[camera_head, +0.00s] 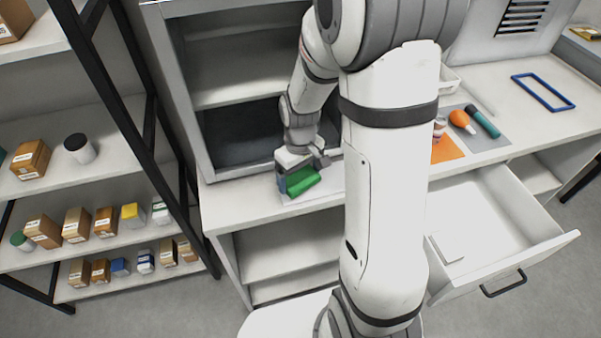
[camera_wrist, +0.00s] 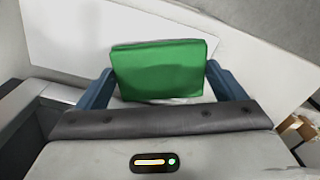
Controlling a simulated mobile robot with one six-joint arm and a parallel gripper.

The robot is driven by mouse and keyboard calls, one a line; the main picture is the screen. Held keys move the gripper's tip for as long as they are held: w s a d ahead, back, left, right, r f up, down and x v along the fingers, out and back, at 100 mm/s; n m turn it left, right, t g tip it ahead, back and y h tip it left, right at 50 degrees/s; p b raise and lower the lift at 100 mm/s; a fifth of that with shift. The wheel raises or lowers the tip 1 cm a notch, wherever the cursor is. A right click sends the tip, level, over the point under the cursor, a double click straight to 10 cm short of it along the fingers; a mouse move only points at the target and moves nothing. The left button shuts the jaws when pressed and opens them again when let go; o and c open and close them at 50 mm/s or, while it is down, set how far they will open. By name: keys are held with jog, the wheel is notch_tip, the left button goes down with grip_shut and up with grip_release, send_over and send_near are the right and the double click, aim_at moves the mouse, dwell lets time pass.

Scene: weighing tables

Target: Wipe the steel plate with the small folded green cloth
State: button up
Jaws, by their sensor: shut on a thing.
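The small folded green cloth (camera_head: 303,181) is at the end of my arm, over the left part of the worktop in the head view. My gripper (camera_head: 296,177) is shut on it. In the wrist view the green cloth (camera_wrist: 160,70) sits between the two blue fingers of my gripper (camera_wrist: 162,82). A pale flat plate, seemingly the steel plate (camera_wrist: 75,38), lies beyond and below the cloth. A pale edge of the plate (camera_head: 289,199) shows beside the cloth in the head view. Whether the cloth touches the plate I cannot tell.
An open cabinet (camera_head: 240,70) stands behind the cloth. An open drawer (camera_head: 492,235) juts out at right. An orange mat (camera_head: 446,152), a grey mat (camera_head: 486,140) with tools and a blue frame (camera_head: 543,92) lie on the right worktop. Shelves with boxes (camera_head: 75,225) stand left.

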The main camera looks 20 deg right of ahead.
jog(key=shift+r+p, duration=1.95)
jog(key=shift+r, duration=1)
jog(key=shift+r, duration=0.1)
notch_tip(320, 180, up, 3)
jog(key=shift+f+p, duration=0.1)
jog(key=shift+p, duration=0.95)
jog(key=shift+f, duration=0.15)
